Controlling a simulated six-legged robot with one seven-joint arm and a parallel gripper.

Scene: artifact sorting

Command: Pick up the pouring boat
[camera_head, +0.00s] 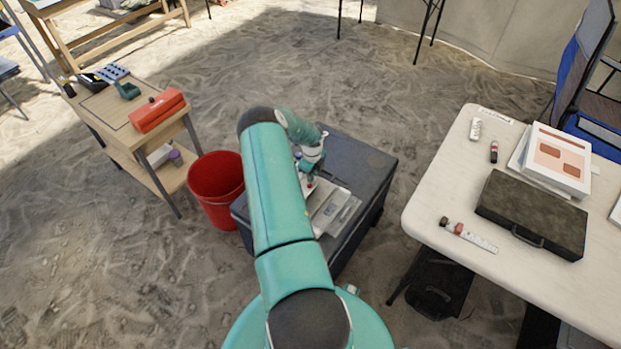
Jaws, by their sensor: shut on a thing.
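My gripper (310,183) is low over the dark grey case (368,165) in the middle of the view, at the near-left side of its top. It is small in the picture and partly hidden by my own arm. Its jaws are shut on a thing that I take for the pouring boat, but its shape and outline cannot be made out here. A light grey tray-like item (338,214) lies on the case top, just below and right of my gripper. I cannot tell whether the held thing touches the case.
A red bucket (217,190) stands left of the case. A wooden table (110,105) with a red toolbox (157,110) is farther left. A white table (450,180) with a dark briefcase (530,215) and a white box (555,160) stands right. Sandy floor lies open behind the case.

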